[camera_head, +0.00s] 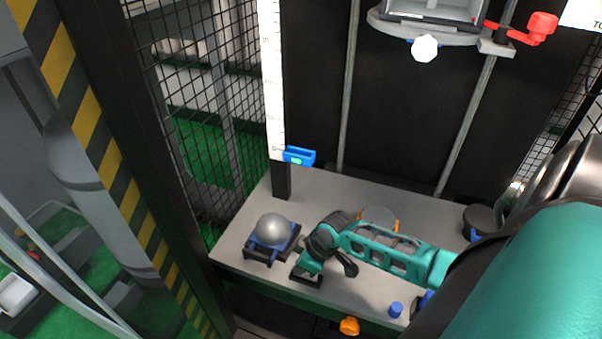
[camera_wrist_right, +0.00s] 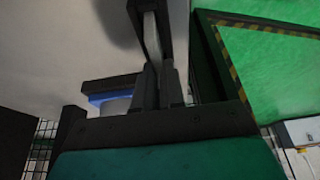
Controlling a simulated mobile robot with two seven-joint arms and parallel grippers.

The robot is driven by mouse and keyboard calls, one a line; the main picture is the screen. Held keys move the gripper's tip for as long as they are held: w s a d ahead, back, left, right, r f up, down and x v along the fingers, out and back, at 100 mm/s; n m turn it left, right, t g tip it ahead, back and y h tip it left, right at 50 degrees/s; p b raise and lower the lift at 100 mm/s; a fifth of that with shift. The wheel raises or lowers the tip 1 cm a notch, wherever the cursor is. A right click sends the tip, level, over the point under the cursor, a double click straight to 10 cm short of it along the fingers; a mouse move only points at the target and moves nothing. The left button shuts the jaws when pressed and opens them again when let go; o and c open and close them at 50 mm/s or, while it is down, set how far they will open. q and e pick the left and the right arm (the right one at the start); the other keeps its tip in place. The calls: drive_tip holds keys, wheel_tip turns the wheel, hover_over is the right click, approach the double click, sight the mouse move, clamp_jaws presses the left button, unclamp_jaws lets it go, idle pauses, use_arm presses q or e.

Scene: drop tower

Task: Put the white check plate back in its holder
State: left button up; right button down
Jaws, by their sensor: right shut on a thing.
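My right arm comes in from the right over the grey table. My left gripper is not in view.
A silver ball (camera_head: 270,229) sits on a blue and black cradle (camera_head: 262,251) at left. A grey disc (camera_head: 378,215) with orange clips is behind my arm. A blue knob (camera_head: 396,309) and an orange one (camera_head: 349,326) are at the front. A ruled post (camera_head: 271,90) stands behind.

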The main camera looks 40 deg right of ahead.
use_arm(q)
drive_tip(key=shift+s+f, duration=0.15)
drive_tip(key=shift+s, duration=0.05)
use_arm(e)
drive_tip(key=shift+f, duration=0.35)
idle(0.4)
drive_tip(key=c, duration=1.1)
unclamp_jaws()
drive_tip(key=shift+c, duration=0.2)
